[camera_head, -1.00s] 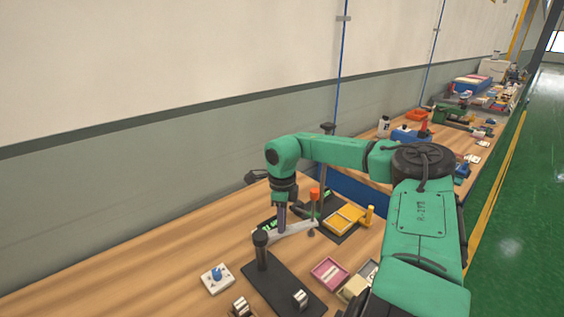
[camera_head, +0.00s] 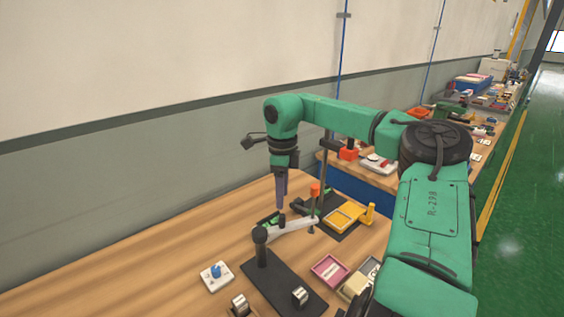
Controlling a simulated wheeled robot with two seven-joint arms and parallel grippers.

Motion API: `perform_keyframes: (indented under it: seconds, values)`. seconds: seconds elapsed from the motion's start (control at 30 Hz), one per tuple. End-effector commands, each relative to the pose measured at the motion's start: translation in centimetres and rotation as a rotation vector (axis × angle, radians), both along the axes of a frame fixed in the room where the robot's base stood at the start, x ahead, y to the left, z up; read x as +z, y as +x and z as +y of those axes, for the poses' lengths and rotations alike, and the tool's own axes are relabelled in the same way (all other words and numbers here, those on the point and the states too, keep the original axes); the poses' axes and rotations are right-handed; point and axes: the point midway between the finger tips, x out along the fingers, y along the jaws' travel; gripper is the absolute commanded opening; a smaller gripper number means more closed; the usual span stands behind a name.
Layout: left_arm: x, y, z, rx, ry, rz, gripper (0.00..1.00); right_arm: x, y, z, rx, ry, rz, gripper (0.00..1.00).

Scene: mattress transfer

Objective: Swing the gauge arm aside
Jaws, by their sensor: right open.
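The gauge arm (camera_head: 296,224) is a light grey bar. It reaches from the top of a dark post (camera_head: 261,254) toward the upper right, over the wooden bench. The post stands on a black base plate (camera_head: 283,288). My right gripper (camera_head: 281,206) points down, just above and behind the gauge arm. It is open, and I see nothing held in it. A small dark knob on the gauge arm sits just under the fingertips. My left gripper is not in view.
A black plate with a yellow tray (camera_head: 344,216) lies behind the gauge arm. A pink box (camera_head: 329,270) and a white block with a blue knob (camera_head: 216,275) flank the base plate. The bench (camera_head: 120,270) is clear at left.

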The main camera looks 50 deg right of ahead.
Motion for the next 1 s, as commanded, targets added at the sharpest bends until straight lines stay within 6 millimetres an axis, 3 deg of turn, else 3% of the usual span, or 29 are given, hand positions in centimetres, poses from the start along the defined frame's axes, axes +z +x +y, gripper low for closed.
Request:
perform_keyframes:
  seconds: [0.13,0.3,1.0]
  values:
    - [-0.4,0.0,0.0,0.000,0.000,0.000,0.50,3.9,0.0,0.0,0.000,-0.004,-0.001,0.55]
    - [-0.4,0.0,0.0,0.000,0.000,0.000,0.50,6.2,0.0,0.0,0.000,0.000,0.001,0.55]
    - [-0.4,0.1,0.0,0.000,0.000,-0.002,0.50,6.3,0.0,0.0,0.000,0.001,0.000,0.55]
